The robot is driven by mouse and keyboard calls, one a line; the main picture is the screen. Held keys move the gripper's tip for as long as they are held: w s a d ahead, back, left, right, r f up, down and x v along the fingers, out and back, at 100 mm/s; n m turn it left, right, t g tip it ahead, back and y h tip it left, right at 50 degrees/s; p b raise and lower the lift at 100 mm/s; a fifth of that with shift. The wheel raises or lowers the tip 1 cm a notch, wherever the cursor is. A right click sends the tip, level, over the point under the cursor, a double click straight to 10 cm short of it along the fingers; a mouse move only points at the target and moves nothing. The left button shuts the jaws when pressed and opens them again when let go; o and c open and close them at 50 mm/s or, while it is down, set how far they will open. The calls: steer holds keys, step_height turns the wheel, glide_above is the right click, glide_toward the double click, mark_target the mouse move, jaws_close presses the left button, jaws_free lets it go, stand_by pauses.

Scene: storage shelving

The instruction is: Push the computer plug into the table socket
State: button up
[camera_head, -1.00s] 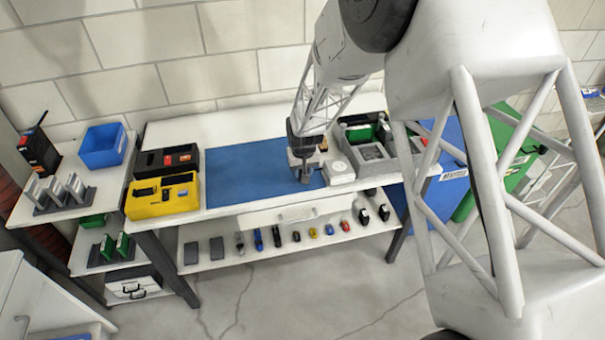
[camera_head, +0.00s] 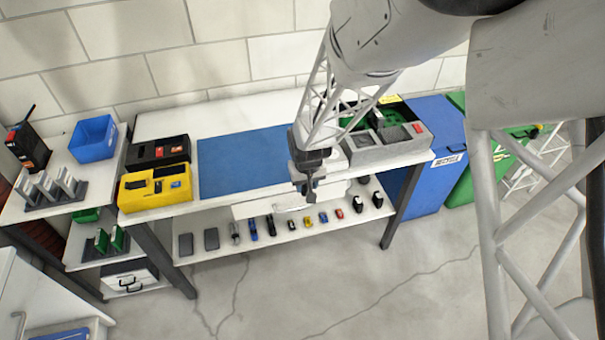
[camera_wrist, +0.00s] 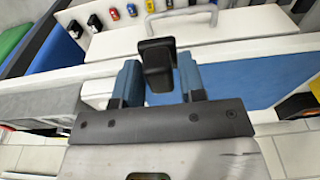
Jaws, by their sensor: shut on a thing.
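My gripper (camera_head: 307,192) points down by the front edge of the white worktable (camera_head: 165,122), near the right end of the blue mat (camera_head: 232,166). In the wrist view its two blue-grey fingers (camera_wrist: 158,82) are shut on a black plug (camera_wrist: 157,52). The plug's block-like end sticks out past the fingertips. A small white box (camera_head: 337,162) on the table is partly hidden behind my gripper; it also shows left of the fingers in the wrist view (camera_wrist: 97,88). I cannot make out socket holes on it.
A grey tray (camera_head: 392,152) stands at the table's right end, and yellow (camera_head: 137,200) and black (camera_head: 141,162) bins at its left. A lower shelf (camera_head: 290,236) holds several small items. A blue recycling bin (camera_head: 432,150) stands to the right. The mat is clear.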

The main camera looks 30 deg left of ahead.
steer(key=shift+s+d+r, duration=0.15)
steer(key=shift+s+d, duration=0.7)
steer(key=shift+s, duration=0.05)
step_height(320, 180, up, 6)
glide_above(332, 153)
steer(key=shift+s+d+r, duration=0.15)
steer(key=shift+s, duration=0.1)
steer(key=shift+f, duration=0.25)
steer(key=shift+f, duration=2.7)
steer(key=shift+f, duration=0.55)
stand_by(1.0)
